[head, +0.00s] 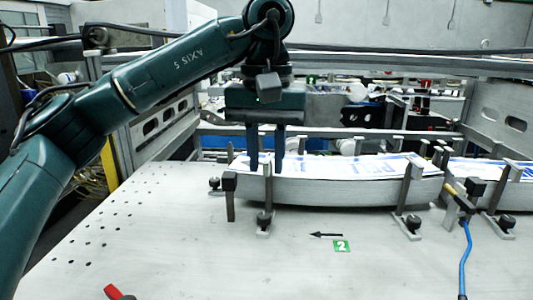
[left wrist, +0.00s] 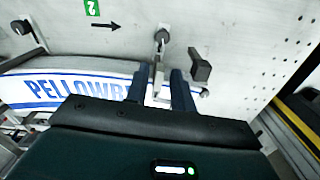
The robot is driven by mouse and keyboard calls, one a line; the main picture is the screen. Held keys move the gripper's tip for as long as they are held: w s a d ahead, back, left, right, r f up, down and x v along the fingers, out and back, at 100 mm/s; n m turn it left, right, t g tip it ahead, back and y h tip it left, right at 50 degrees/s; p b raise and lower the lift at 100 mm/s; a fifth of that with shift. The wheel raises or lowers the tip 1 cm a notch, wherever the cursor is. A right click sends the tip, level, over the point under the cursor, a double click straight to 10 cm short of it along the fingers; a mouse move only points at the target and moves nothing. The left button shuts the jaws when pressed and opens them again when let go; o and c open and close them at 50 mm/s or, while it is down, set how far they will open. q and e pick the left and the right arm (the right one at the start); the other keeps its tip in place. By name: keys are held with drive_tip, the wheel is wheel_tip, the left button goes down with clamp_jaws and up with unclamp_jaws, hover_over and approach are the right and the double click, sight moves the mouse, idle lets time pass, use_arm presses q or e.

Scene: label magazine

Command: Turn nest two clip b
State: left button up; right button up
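Nest two has a green "2" label (head: 341,245) beside a black arrow. Its stack of white, blue-printed labels (head: 330,166) lies in a curved metal holder; print shows in the left wrist view (left wrist: 75,90). A grey clip (head: 268,190) with a dark knob stands at the left end, another (head: 408,190) at the right end. I cannot read which is b. My left gripper (head: 266,168) is open at the left clip. In the left wrist view its fingers (left wrist: 160,88) lie either side of that clip's upright (left wrist: 153,72); contact is unclear. My right gripper is not visible.
A dark-topped post (head: 229,190) stands just left of the clip. To the right are another nest's clip (head: 495,200) and a blue cable (head: 465,260). A red item (head: 115,292) lies at the front edge.

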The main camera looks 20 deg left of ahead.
sight(267, 161)
use_arm(q)
drive_tip(key=shift+o, duration=0.5)
drive_tip(key=shift+r, duration=0.1)
wheel_tip(267, 161, up, 13)
idle(0.7)
